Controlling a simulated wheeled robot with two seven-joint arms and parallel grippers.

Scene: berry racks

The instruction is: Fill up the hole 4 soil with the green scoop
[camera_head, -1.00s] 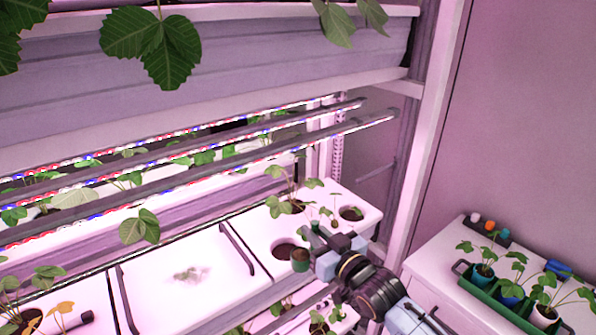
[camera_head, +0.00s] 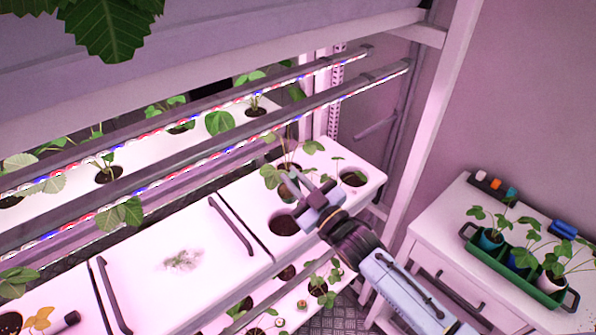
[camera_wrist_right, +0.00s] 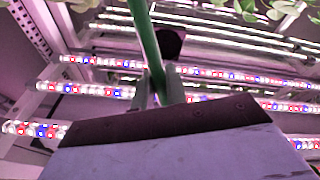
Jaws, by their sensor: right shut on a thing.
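My right gripper (camera_head: 302,187) is above the right-hand white planter (camera_head: 320,222), near its middle. In the right wrist view the gripper (camera_wrist_right: 156,88) is shut on a green handle (camera_wrist_right: 146,38), the green scoop, which runs up out of the frame. A dark rounded shape (camera_wrist_right: 171,43) shows behind the handle; I cannot tell if it is part of the scoop. In the head view the scoop is hard to make out. A soil hole (camera_head: 284,222) without a plant lies just below and left of the gripper. No hole numbers are readable. My left gripper is out of view.
Light bars (camera_head: 385,78) cross above the planters. A closed white lid with dark handles (camera_head: 232,225) is at left. A lower shelf with seedlings (camera_head: 318,286) is below. A white cabinet (camera_head: 437,237) at right holds a green tray of potted plants (camera_head: 571,303).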

